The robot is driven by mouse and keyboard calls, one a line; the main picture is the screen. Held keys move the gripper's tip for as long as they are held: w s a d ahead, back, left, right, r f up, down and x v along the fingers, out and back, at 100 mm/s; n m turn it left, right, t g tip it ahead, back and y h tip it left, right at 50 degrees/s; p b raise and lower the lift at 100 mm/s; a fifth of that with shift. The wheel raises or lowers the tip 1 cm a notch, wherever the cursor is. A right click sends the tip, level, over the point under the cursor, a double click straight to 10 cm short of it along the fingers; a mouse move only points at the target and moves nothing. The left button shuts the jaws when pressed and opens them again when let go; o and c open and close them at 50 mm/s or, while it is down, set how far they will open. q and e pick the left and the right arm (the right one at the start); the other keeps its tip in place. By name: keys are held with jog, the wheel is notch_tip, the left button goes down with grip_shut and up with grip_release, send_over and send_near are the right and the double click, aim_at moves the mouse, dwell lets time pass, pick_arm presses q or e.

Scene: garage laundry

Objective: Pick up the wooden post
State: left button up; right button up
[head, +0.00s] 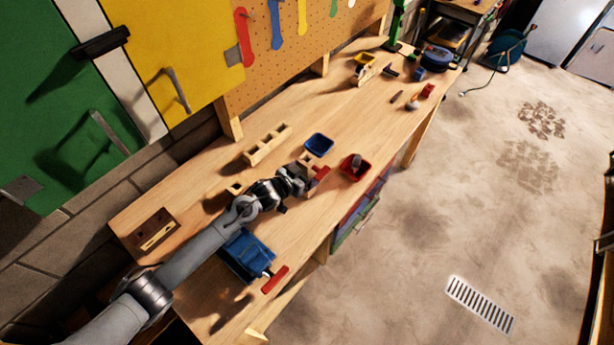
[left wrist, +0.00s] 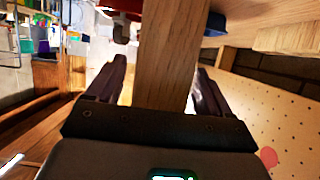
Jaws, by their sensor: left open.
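The wooden post (left wrist: 170,60) fills the middle of the left wrist view and runs between the two fingers of my left gripper (left wrist: 158,88). The fingers are open, with a gap visible on the post's left side. In the head view my left gripper (head: 301,182) is low over the middle of the workbench, beside a small brown and red item. The post is hard to make out there, largely hidden by the gripper. My right gripper is not in view.
A blue bin (head: 318,145) and a red bin (head: 354,168) stand close to the gripper on the workbench (head: 345,115). A wooden block with notches (head: 267,144) lies behind.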

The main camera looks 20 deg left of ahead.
pick_arm(q)
jog(key=c, duration=1.3)
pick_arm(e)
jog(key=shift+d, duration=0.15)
pick_arm(q)
jog(key=shift+o, duration=0.2)
jog(key=shift+r, duration=0.25)
